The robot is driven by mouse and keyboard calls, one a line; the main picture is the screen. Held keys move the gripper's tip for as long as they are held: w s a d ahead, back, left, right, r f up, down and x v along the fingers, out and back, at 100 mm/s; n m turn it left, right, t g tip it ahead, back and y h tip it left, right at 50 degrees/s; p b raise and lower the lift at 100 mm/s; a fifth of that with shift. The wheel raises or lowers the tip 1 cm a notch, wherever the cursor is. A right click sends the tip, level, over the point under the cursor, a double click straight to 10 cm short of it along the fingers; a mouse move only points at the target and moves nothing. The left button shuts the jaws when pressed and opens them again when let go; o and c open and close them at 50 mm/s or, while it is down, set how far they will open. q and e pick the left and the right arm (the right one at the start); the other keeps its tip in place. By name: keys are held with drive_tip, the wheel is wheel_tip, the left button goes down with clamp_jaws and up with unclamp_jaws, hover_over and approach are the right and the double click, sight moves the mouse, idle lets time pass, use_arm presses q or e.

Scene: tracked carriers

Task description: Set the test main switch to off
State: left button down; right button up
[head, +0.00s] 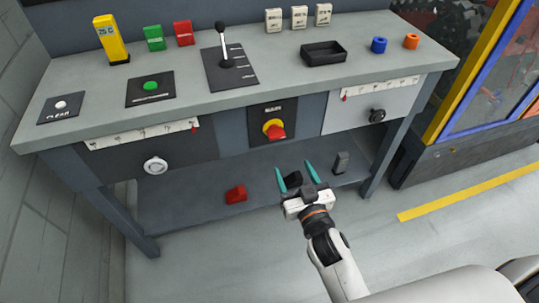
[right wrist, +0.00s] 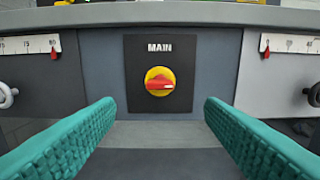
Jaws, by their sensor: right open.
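The main switch (head: 273,129) is a red rotary handle on a yellow disc, set in a black plate on the front of the bench. In the right wrist view the switch (right wrist: 160,82) sits under the word MAIN, and its red handle lies about level. My right gripper (head: 294,172) is open and empty, in front of and below the switch in the head view. In the right wrist view its two green fingers (right wrist: 160,135) stand wide apart, with the switch between and beyond them, not touched. My left gripper is not in view.
The bench (head: 190,85) carries a lever (head: 225,60), a black tray (head: 323,53) and several coloured blocks. A white knob (head: 155,165) and a dark knob (head: 377,115) flank the switch. A red block (head: 236,194) and a grey block (head: 340,161) lie on the lower shelf.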

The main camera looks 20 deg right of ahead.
sight(278, 137)
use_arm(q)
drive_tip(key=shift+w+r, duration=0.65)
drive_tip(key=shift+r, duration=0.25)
use_arm(e)
drive_tip(key=w, duration=1.2)
drive_tip(key=shift+a, duration=0.2)
drive_tip(key=c, duration=1)
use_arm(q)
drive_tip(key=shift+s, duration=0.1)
